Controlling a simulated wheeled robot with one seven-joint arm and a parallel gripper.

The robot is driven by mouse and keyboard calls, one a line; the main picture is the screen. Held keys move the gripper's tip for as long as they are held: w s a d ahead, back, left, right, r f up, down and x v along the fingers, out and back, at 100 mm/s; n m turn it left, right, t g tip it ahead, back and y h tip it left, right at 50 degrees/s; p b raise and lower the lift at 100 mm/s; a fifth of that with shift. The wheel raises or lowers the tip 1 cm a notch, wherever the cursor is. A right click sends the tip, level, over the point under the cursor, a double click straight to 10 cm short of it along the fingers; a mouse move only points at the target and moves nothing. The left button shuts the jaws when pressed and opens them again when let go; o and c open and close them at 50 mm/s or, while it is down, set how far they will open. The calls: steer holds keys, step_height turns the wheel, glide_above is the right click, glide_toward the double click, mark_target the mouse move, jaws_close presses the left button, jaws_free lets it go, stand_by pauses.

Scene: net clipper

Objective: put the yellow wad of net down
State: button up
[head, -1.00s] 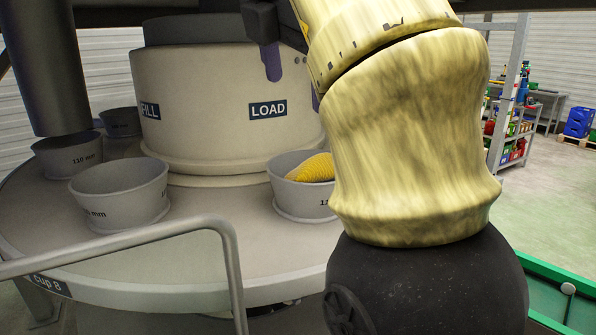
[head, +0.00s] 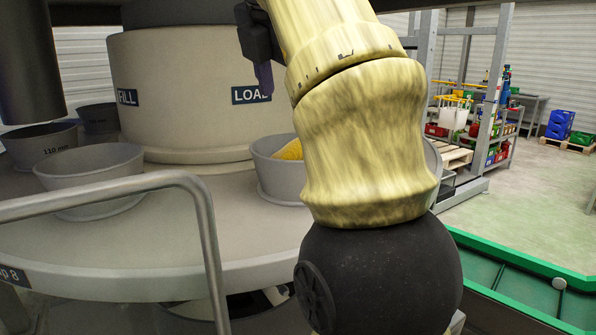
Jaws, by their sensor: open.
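The yellow wad of net (head: 289,151) lies inside a grey cup (head: 272,178) below the LOAD label. Only its left part shows; my arm hides the rest of it and the cup's right side. My gripper (head: 264,79) is above the cup, in front of the cream drum, apart from the wad. One finger shows pointing down, with nothing visible on it. The other finger is hidden behind my arm. The gripper is open.
The cup stands on a round grey turntable (head: 120,235) with several other cups (head: 90,178). A cream drum (head: 180,95) rises in its middle. A metal rail (head: 205,225) crosses the front left. A green-edged bin (head: 520,270) is at lower right; open floor lies beyond.

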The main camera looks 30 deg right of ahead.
steer(key=b+x, duration=0.3)
steer(key=x, duration=0.2)
steer(key=shift+s, duration=0.15)
steer(key=shift+f, duration=0.1)
steer(key=shift+d, duration=0.1)
steer(key=b+x, duration=0.1)
steer(key=x, duration=0.1)
steer(key=b+x, duration=0.1)
steer(key=x, duration=0.1)
steer(key=shift+s+d+b, duration=0.1)
steer(key=shift+d+b, duration=0.25)
steer(key=shift+b, duration=0.05)
steer(key=shift+w+d+f, duration=0.15)
steer(key=shift+w+f, duration=0.15)
steer(key=shift+f, duration=0.2)
steer(key=shift+r, duration=0.1)
steer(key=c, duration=0.8)
